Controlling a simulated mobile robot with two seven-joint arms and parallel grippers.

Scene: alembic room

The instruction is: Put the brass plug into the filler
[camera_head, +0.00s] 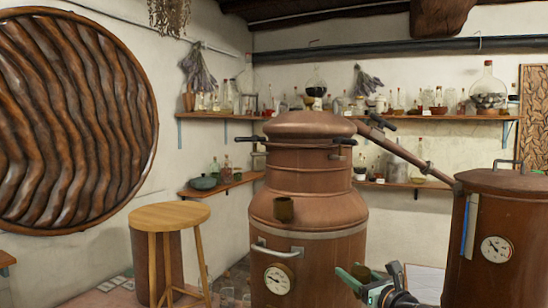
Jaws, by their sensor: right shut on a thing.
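The copper still (310,195) stands upright in the middle. A short dark brass cup, which looks like the filler (284,211), projects from its shoulder, facing me. My right gripper (368,271) is low in the view, right of the still's lower body and below and to the right of the filler. It is shut on a small dark brownish piece, apparently the brass plug (361,271), partly hidden by the fingers. The plug is apart from the filler. My left gripper is out of view.
A wooden stool (169,216) stands left of the still. A second copper vessel with a dial (496,249) stands at the right, joined to the still by a sloping pipe (405,154). Shelves of bottles (440,117) line the back wall. The still's handle (275,250) sticks out below the filler.

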